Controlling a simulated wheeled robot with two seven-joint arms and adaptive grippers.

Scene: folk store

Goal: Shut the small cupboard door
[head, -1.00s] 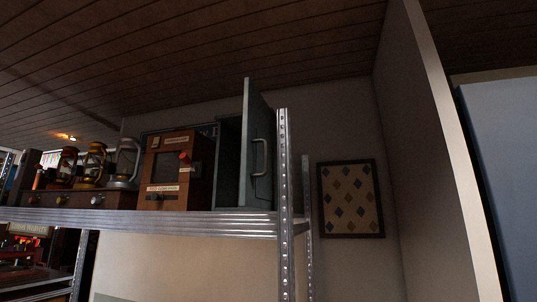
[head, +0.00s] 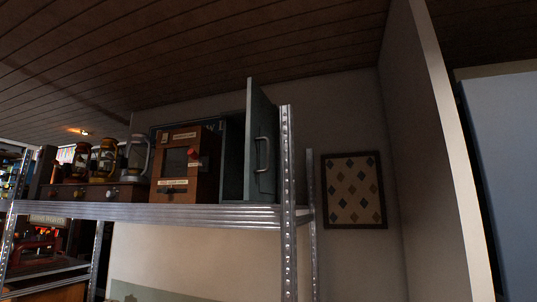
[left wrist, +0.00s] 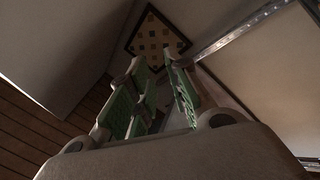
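The small cupboard (head: 233,152) stands on the metal shelf in the head view, partly hidden behind a wooden box. Its grey-green door (head: 259,140) stands open, swung out towards me, with a vertical metal handle (head: 262,155) on the face turned to the right. My left gripper (left wrist: 160,72) shows only in the left wrist view. Its two green-padded fingers are apart with nothing between them, so it is open. It is away from the door, which does not show in that view. My right gripper is in neither view.
The metal shelf (head: 170,211) has an upright post (head: 288,200) close to the right of the door. The wooden box (head: 187,165) and several lanterns (head: 137,158) stand left of the cupboard. A framed diamond-pattern picture (head: 353,190) hangs on the wall behind. A wall panel stands at right.

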